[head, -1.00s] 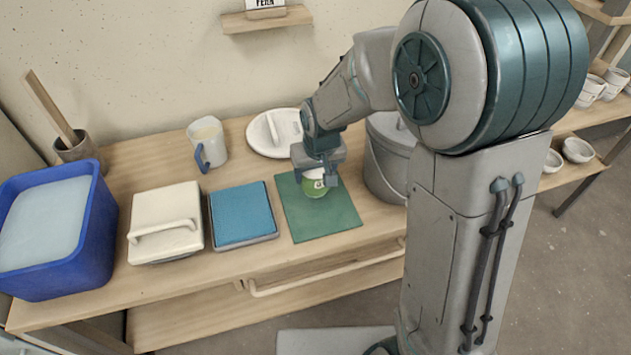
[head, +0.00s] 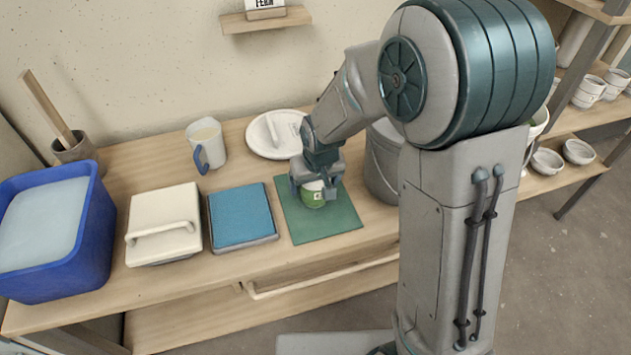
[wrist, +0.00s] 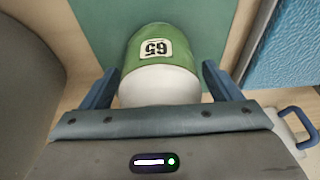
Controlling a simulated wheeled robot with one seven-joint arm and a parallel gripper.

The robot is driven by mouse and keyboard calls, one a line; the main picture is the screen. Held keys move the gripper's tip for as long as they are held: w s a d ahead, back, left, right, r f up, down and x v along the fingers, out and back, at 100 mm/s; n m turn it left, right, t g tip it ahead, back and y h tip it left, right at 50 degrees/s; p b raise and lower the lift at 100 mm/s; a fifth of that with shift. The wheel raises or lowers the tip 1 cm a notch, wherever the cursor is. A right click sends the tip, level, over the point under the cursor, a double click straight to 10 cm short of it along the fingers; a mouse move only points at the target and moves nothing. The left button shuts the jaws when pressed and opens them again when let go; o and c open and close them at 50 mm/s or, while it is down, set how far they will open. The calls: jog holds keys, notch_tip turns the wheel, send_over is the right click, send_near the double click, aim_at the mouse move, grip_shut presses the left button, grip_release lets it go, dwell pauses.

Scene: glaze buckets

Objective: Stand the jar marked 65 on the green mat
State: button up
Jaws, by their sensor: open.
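The jar marked 65 (wrist: 158,58) is green with a white upper part and a white label. In the head view the jar (head: 313,198) stands on the green mat (head: 335,222), toward its back half. In the wrist view the mat (wrist: 95,22) shows around the jar's far end. My gripper (head: 315,190) is open, with one blue finger on each side of the jar. In the wrist view gaps show between the fingers of my gripper (wrist: 160,88) and the jar. The jar's underside is hidden.
A grey lidded bucket (head: 382,165) stands close right of the mat. A blue pad (head: 241,214) lies to its left, beside a white lidded container (head: 163,222). A mug (head: 206,143) and blue tub (head: 95,235) are farther left.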

jog(key=p+v, duration=0.2)
jog(key=v, duration=1)
jog(key=shift+d+r, duration=0.1)
jog(key=shift+r, duration=0.05)
jog(key=s+d+r+m+g, duration=0.1)
jog(key=s+d+r+m, duration=0.1)
jog(key=s+d, duration=1.1)
jog(key=s+m, duration=0.1)
jog(key=s, duration=0.2)
jog(key=shift+r+h, duration=0.15)
jog(key=shift+h, duration=0.25)
